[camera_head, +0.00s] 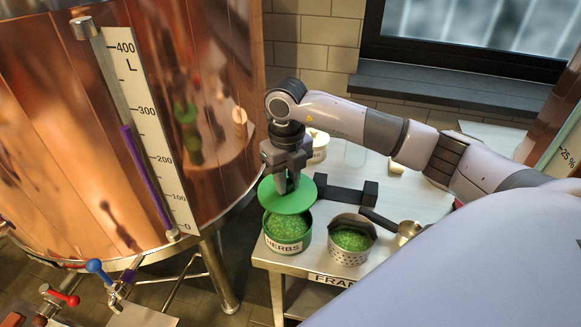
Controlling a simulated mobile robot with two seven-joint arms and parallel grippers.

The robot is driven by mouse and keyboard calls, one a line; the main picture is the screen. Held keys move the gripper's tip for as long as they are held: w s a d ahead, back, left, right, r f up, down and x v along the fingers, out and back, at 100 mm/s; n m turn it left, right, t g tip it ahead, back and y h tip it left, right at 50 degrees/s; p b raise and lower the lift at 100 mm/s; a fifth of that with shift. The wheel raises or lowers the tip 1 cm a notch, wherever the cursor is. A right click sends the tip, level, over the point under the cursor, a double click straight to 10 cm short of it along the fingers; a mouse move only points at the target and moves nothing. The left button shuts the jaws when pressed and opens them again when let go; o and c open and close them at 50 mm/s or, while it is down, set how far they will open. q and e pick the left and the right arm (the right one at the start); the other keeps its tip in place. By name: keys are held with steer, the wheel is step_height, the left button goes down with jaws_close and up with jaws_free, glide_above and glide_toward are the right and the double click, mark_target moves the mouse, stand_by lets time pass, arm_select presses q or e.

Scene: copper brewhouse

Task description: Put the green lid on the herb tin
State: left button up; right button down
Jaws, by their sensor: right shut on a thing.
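My right gripper (288,183) is shut on the green lid (276,199) and points down from above. The lid is a flat green disc. It is held over the back part of the herb tin (288,246), and I cannot tell whether it touches the rim. The tin is green with a white label reading HERBS, and green herbs show inside at its front. It stands at the near left corner of the metal table. The lid hides the back of the tin. My left gripper is not in view.
A perforated metal container (348,258) with green contents stands right of the tin. A ladle (405,231) and a dark bar-shaped object (347,193) lie on the table (428,196). A white labelled tub (318,145) is behind. A large copper vessel (190,120) rises close on the left.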

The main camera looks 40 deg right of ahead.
stand_by(0.5)
step_height(320, 180, down, 8)
steer(key=b, duration=0.5)
steer(key=shift+b, duration=0.35)
steer(key=shift+f+b, duration=0.8)
steer(key=shift+f, duration=0.2)
stand_by(0.5)
steer(key=c, duration=1.3)
jaws_free()
steer(key=o, duration=0.6)
steer(key=shift+r+p, duration=3)
steer(key=shift+r, duration=1.05)
